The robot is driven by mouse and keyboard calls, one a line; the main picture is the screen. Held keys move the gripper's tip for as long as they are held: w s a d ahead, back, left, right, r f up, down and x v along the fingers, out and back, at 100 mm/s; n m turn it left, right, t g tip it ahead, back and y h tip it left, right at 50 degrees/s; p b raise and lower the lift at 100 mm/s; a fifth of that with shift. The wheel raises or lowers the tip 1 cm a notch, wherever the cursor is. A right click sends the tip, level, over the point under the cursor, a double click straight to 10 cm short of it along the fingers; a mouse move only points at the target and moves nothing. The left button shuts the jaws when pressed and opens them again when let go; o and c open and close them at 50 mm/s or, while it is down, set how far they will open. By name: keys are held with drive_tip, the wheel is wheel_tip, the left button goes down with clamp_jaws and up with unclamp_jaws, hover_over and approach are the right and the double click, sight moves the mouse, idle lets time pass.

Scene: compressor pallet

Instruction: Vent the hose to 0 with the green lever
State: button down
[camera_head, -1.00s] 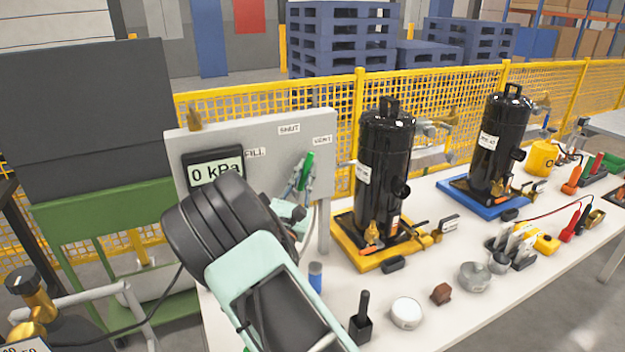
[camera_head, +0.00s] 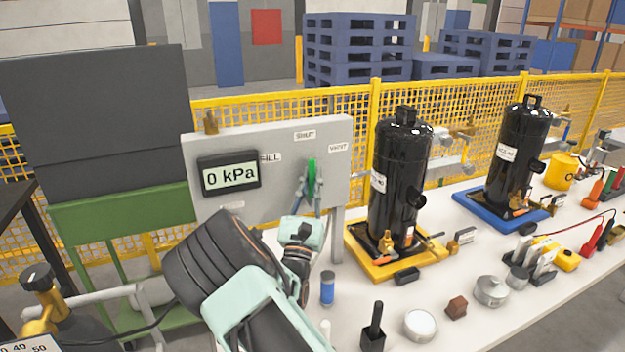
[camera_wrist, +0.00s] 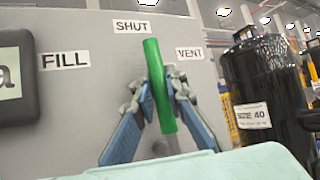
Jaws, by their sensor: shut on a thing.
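The green lever (camera_wrist: 158,85) stands on the grey panel (camera_wrist: 90,95), nearly upright, with its top tilted slightly left towards the SHUT label (camera_wrist: 131,27). The FILL label (camera_wrist: 65,60) is to its left and the VENT label (camera_wrist: 189,54) to its right. My gripper (camera_wrist: 160,92) is shut on the lever, one finger on each side. In the head view the lever (camera_head: 311,172) shows between the fingers, its lower part partly hidden. The gauge display (camera_head: 229,176) on the panel reads 0 kPa. The hose is hard to make out behind my arm.
A black cylinder (camera_head: 398,170) in a yellow tray (camera_head: 375,268) stands close right of the panel. Another black cylinder (camera_head: 518,150) stands in a blue tray.

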drive_tip(key=shift+f, duration=0.1)
drive_tip(key=c, duration=2.2)
unclamp_jaws()
drive_tip(key=v, duration=0.7)
drive_tip(key=shift+s, duration=0.25)
drive_tip(key=shift+f, duration=0.1)
